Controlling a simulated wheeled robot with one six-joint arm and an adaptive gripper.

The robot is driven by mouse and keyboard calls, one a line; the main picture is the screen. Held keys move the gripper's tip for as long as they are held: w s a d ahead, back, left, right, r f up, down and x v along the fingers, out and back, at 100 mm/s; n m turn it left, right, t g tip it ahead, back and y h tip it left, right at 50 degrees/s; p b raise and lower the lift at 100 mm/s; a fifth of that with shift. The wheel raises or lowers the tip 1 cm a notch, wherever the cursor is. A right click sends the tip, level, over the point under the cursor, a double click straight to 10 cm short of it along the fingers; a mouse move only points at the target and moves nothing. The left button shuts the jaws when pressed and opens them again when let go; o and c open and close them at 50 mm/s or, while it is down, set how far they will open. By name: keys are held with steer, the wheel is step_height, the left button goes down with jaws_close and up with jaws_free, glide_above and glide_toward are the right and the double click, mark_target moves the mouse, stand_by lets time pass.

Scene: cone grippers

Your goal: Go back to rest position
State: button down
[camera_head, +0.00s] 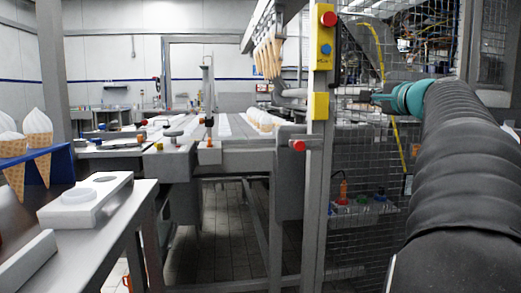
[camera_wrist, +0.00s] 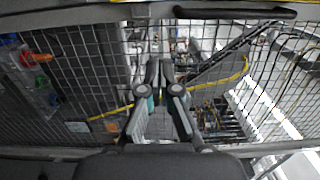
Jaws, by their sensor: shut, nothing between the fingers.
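My gripper (camera_head: 378,97) is at the right in the head view, at the end of my dark sleeved arm with a teal band. It points left, in front of the wire mesh fence. In the wrist view my gripper (camera_wrist: 159,70) is in the middle, its two fingers together at the tips with nothing between them. The mesh fence (camera_wrist: 85,60) fills the view behind it. I cannot tell how far the fingertips are from the mesh.
A fence post (camera_head: 318,150) with red and yellow boxes stands left of my gripper. A conveyor (camera_head: 235,140) lies in the middle. At the left, a metal table (camera_head: 100,215) bears a blue cone holder (camera_head: 62,165) with ice cream cones and a white block (camera_head: 112,197). Tiled floor (camera_head: 228,235) shows below.

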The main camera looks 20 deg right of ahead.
steer(key=s+a+f+n+g+y+p, duration=0.1)
steer(key=a+f+n+g+y, duration=0.2)
steer(key=a+f, duration=0.7)
steer(key=s+a+f+n+g+y, duration=0.1)
steer(key=a+f+n+g, duration=0.35)
steer(key=a, duration=0.95)
steer(key=s+a+f+n+g, duration=0.1)
steer(key=s+a+f+n, duration=0.3)
steer(key=s+f, duration=0.2)
steer(key=s+a+f+n+g+p, duration=0.1)
steer(key=s+a+f+n+g, duration=0.1)
steer(key=s+a+f+n, duration=0.2)
steer(key=s+a+f+n+g+h, duration=0.1)
steer(key=s+a+f+n, duration=0.3)
steer(key=s+f, duration=0.6)
step_height(320, 180, down, 6)
steer(key=shift+s+a+f+g, duration=0.25)
steer(key=shift+g, duration=0.2)
